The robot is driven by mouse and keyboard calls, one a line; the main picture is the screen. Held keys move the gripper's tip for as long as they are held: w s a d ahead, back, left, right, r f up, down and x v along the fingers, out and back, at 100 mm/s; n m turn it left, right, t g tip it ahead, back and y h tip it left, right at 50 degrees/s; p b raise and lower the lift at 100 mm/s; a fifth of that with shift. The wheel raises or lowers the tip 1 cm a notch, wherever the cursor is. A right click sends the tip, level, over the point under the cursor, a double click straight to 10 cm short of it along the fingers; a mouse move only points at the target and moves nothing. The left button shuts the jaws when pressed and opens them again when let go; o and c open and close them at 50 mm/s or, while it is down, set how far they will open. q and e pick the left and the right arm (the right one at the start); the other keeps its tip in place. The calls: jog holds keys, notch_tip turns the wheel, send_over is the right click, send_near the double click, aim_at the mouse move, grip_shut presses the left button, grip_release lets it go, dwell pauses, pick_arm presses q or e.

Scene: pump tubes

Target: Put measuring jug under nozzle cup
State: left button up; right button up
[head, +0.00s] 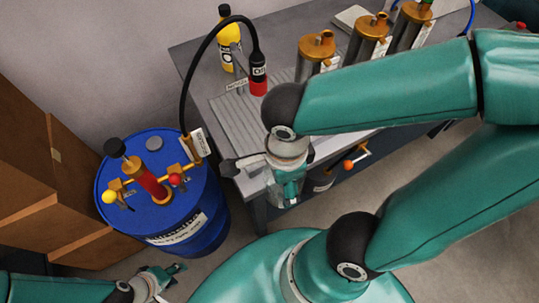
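The nozzle cup, a black labelled piece with a red lower end (259,76), hangs on a black hose over the ribbed grey tray on the bench.
A blue drum (206,232) with a red and brass hand pump (150,182) stands left of the bench (195,52). A yellow bottle (227,52) and several metal cylinders with copper-coloured tops (316,46) stand on the bench. Brown boxes (75,212) stand at left.

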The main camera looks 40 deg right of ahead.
jog(key=shift+s+a+f+b, duration=0.2)
jog(key=shift+s+b, duration=0.35)
jog(key=shift+s, duration=0.15)
pick_arm(q)
notch_tip(320, 180, down, 2)
jog(key=shift+f, duration=0.2)
pick_arm(e)
jog(key=shift+s+r, duration=0.15)
jog(key=shift+s, duration=0.2)
jog(key=shift+w+r+p, duration=0.2)
jog(key=shift+p, duration=0.1)
jog(key=w+p, duration=0.1)
jog(key=w, duration=0.1)
jog(key=w+d+p, duration=0.1)
jog(key=w+p, duration=0.1)
jog(key=shift+r, duration=0.1)
jog(key=w+d+p, duration=0.1)
jog(key=w, duration=0.3)
jog(key=w+d+p, duration=0.1)
jog(key=w, duration=0.6)
jog(key=shift+w+d+f+p, duration=0.25)
jog(key=shift+w+d+p, duration=0.1)
jog(key=shift+d+p, duration=0.05)
jog(key=shift+w+d, duration=0.1)
jog(key=shift+w, duration=0.45)
notch_tip(320, 180, down, 3)
jog(key=shift+w+f, duration=0.15)
pick_arm(q)
notch_tip(320, 180, up, 7)
